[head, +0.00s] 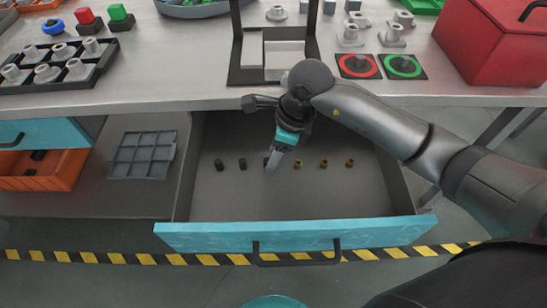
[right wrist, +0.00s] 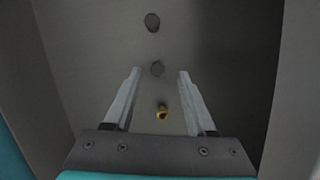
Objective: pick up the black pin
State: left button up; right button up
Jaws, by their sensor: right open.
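The open drawer holds a row of small pins, three black and three brass. Two black pins stand at the left of the row in the head view, the far left one (head: 219,164) and one beside it (head: 242,164). A third black pin (head: 266,161) shows partly behind my right gripper (head: 271,167). In the right wrist view my right gripper (right wrist: 160,72) is open and points down. One dark pin (right wrist: 157,68) lies in line between its fingertips, with visible gaps to both fingers. Another dark pin (right wrist: 152,22) is beyond. My left gripper is not in view.
A brass pin (right wrist: 161,113) shows between the fingers nearer the palm. The drawer's blue front (head: 290,233) and side walls surround the row. A grey divided tray (head: 143,156) lies left of the drawer. The worktop edge overhangs behind, with a red box (head: 492,45) at right.

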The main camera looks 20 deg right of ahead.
jog(key=shift+x, duration=0.9)
jog(key=shift+s, duration=0.15)
